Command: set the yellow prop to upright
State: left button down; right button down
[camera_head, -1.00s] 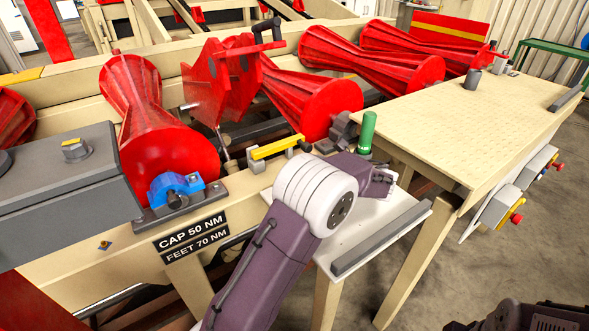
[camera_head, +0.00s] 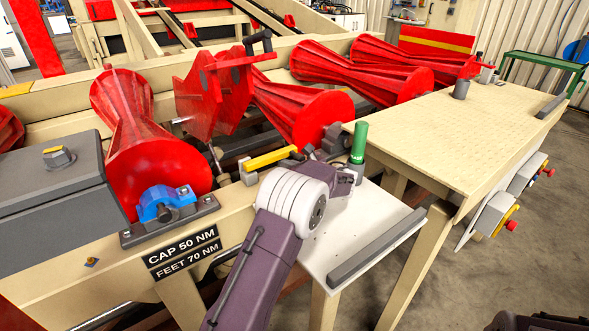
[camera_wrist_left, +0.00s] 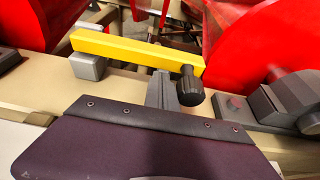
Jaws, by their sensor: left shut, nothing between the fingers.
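The yellow prop (camera_head: 270,158) is a bar lying about level over the beige rail, beside the red rollers. In the left wrist view the yellow prop (camera_wrist_left: 130,47) rests with its left end over a grey block (camera_wrist_left: 88,66). A black knob (camera_wrist_left: 189,86) sits below its right end. My left gripper (camera_wrist_left: 161,82) is shut and empty, its fingertips just below the bar's right part and left of the knob. I cannot tell whether they touch the bar. In the head view my arm's white joint hides part of the gripper. My right gripper is not in view.
A green cylinder (camera_head: 358,143) stands on the small white shelf (camera_head: 375,225) beside my left arm. Red rollers (camera_head: 300,110) lie behind the rail. A blue bearing cap (camera_head: 167,203) is at left. The beige table (camera_head: 430,120) at right is mostly clear.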

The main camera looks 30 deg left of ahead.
pick_arm(q)
jog(key=shift+w+a+f, duration=0.1)
jog(key=shift+a, duration=0.1)
dwell(0.4)
jog(key=shift+r+n+t+b, duration=0.5)
jog(key=shift+r+n+b, duration=0.3)
jog(key=shift+r+b, duration=0.35)
jog(key=s+a+r+n+t+b, duration=0.2)
jog(key=s+r+n+b, duration=0.2)
jog(key=b, duration=0.7)
jog(key=s+a+r+n+t+b, duration=0.2)
jog(key=s+r+n+b, duration=0.3)
jog(key=b, duration=0.7)
jog(key=shift+s+a+r+n+t, duration=0.3)
jog(key=shift+r+n+t, duration=0.7)
jog(key=shift+n, duration=1.2)
jog(key=shift+a+r, duration=0.1)
jog(key=shift+r, duration=0.1)
